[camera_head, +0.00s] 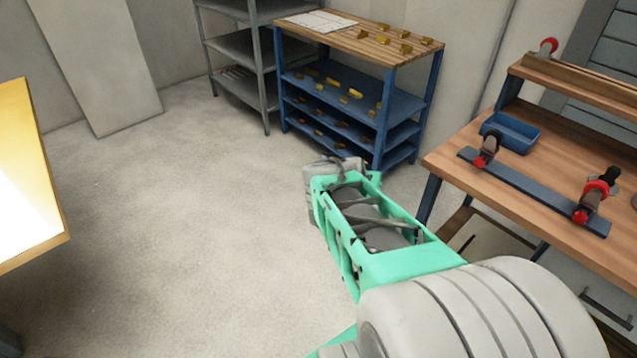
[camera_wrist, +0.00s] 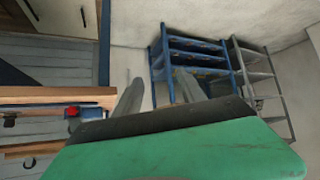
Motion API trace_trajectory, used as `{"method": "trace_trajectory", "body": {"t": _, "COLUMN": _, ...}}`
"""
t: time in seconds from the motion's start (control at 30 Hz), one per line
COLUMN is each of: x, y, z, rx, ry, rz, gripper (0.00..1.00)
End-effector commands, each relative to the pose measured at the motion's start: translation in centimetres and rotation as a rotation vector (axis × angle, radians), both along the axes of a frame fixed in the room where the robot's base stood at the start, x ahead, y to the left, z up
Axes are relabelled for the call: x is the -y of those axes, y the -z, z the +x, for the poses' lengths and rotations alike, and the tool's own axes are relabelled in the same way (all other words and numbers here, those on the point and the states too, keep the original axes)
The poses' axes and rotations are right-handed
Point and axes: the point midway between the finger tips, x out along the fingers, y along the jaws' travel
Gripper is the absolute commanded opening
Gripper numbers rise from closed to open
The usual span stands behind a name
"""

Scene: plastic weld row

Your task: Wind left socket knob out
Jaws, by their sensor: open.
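Two dark socket fixtures with red knobs stand on a blue-grey rail (camera_head: 535,188) on the workbench at right in the head view. The left socket (camera_head: 488,150) has a small red knob (camera_head: 480,163) low on its front. The right socket (camera_head: 595,195) has red and black parts. My gripper, at the far end of my green arm, is left of the bench in the head view, its fingers unclear there. In the wrist view my gripper (camera_wrist: 158,92) shows two grey fingers apart with nothing between them. A red knob (camera_wrist: 72,111) shows at left there; I cannot tell which.
The wooden workbench (camera_head: 450,158) carries a blue tray (camera_head: 511,133) behind the rail and a raised wooden shelf at the back. A blue shelf unit (camera_head: 345,85) with yellow parts and a grey rack (camera_head: 238,80) stand behind. Open floor (camera_head: 190,200) lies left of my arm.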

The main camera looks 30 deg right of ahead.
Motion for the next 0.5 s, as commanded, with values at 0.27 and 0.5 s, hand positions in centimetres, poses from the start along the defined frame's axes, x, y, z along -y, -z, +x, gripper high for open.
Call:
{"method": "trace_trajectory", "body": {"t": 0.27, "x": -6.4, "y": -1.5, "z": 0.6, "rx": -0.098, "ry": -0.159, "rz": 0.102, "gripper": 0.48}}
{"method": "trace_trajectory", "body": {"t": 0.5, "x": -10.5, "y": -1.9, "z": 0.3, "rx": -0.172, "ry": -0.268, "rz": 0.161, "gripper": 0.48}}
